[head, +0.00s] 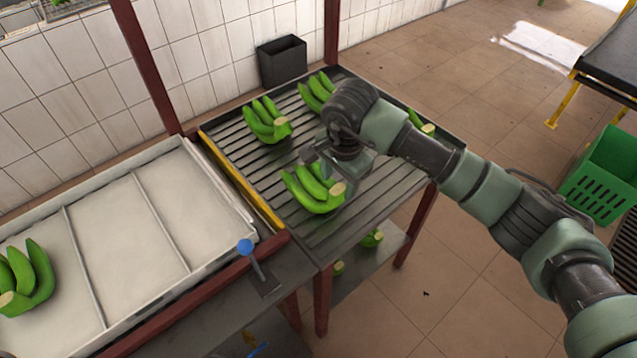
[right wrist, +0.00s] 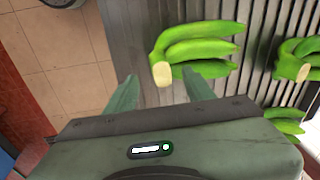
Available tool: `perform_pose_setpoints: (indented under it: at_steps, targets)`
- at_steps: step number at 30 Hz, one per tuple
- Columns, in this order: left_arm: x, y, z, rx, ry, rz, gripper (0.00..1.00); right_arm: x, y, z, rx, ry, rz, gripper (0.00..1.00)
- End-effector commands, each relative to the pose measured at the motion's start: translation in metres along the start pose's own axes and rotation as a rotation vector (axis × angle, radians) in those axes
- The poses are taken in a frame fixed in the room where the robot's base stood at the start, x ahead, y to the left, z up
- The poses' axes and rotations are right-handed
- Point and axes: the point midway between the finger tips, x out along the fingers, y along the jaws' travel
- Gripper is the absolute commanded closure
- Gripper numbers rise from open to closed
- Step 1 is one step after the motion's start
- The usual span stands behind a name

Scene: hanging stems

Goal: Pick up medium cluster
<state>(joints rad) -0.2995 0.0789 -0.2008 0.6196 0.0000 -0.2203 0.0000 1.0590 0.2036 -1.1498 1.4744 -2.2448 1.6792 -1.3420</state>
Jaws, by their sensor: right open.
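Several green banana clusters lie on the dark slatted table (head: 225,148). The nearest cluster (head: 309,194) lies at the table's front, under my right gripper (head: 338,170). In the right wrist view this cluster (right wrist: 200,50) has its pale cut stem close to the open fingers of my right gripper (right wrist: 160,78). One finger overlaps its lower edge in that view; I cannot tell whether they touch. Another cluster (head: 266,121) lies farther back, and one (head: 317,90) at the back edge. A cluster at the right (head: 420,122) is partly hidden by my arm. My left gripper is out of view.
A white divided tray (head: 120,235) at the left holds a banana cluster (head: 27,277). A blue-knobbed lever (head: 246,247) stands between tray and table. A dark bin (head: 282,61) is behind. More bananas (head: 371,238) are on the lower shelf. A green crate (head: 602,175) is at the right.

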Motion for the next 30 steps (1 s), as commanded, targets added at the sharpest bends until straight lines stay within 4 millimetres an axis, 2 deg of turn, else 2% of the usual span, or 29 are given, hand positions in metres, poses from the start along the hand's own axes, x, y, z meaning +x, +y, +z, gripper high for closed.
perform_pose_setpoints:
  at_steps: [1,3,9,15,16,21,22,30]
  targets:
    - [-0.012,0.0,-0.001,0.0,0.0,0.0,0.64,0.004,0.0,-0.002,0.003,-0.005,0.005,0.47]
    - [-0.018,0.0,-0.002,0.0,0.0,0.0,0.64,0.015,0.0,-0.005,0.004,-0.005,0.005,0.47]
    - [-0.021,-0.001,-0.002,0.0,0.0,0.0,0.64,0.037,-0.001,-0.004,0.001,-0.004,0.001,0.47]
    - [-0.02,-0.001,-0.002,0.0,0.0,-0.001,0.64,0.039,-0.001,-0.004,0.001,-0.002,-0.001,0.47]
    - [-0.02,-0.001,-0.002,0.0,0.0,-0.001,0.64,0.039,-0.001,-0.004,0.001,-0.003,-0.001,0.5]
    - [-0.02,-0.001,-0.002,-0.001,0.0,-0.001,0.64,0.038,-0.001,-0.004,0.001,-0.003,-0.001,0.97]
    - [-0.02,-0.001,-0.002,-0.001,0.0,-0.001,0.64,0.038,-0.001,-0.004,0.001,-0.003,-0.001,1.0]
    - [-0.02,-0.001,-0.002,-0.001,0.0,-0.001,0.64,0.036,-0.003,-0.005,0.001,-0.002,-0.008,1.0]
